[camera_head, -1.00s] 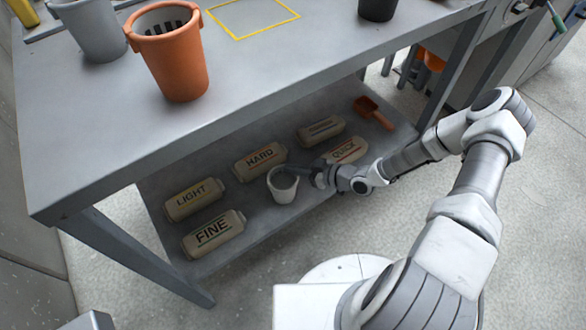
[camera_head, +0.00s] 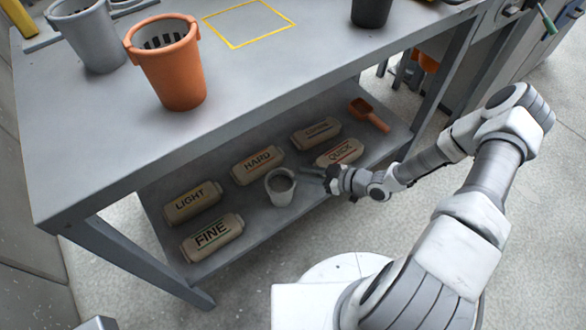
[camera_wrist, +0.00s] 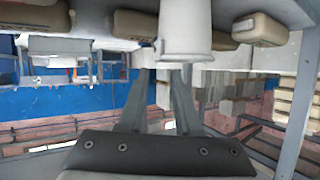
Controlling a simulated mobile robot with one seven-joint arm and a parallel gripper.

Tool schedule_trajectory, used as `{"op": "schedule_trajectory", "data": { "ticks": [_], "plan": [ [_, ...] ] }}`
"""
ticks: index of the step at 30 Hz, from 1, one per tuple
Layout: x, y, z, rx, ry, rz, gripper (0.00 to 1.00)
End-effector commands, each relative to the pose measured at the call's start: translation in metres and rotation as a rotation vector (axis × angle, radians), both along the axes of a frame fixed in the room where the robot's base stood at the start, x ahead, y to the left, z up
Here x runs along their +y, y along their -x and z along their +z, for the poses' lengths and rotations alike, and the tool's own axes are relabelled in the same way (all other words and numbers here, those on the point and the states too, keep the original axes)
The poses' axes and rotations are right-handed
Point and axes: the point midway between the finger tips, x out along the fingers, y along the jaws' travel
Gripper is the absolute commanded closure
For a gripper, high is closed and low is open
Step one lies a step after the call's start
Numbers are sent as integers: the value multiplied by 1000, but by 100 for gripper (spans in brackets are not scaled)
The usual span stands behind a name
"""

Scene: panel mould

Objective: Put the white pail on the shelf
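The white pail (camera_head: 281,190) stands upright on the lower shelf (camera_head: 255,232) of the bench, between the bags and the shelf's front edge. My gripper (camera_head: 312,175) is just right of the pail at shelf height, with a small gap between them. In the wrist view, which looks upside down, the pail (camera_wrist: 186,28) hangs at the top beyond the fingertips. My gripper's two fingers (camera_wrist: 163,72) are spread apart with nothing between them, so it is open and empty.
Several bags lie on the shelf, including FINE (camera_head: 212,238), LIGHT (camera_head: 192,202), HARD (camera_head: 257,165) and QUICK (camera_head: 339,152). An orange scoop (camera_head: 368,115) lies at the right. On the benchtop are an orange bucket (camera_head: 172,75), a grey bucket (camera_head: 92,38) and a yellow outlined square (camera_head: 248,23).

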Motion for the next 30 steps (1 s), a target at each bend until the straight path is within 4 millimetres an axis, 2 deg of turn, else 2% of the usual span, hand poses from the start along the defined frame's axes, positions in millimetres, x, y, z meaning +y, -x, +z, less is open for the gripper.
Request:
{"op": "schedule_trajectory", "data": {
  "ticks": [1,3,10,30],
  "plan": [
    [-10,4,9,0,2,-3,68],
    [-22,11,14,0,2,-3,68],
    [-47,25,24,0,0,-1,68],
    [-52,28,26,1,1,0,68]
  ]
}}
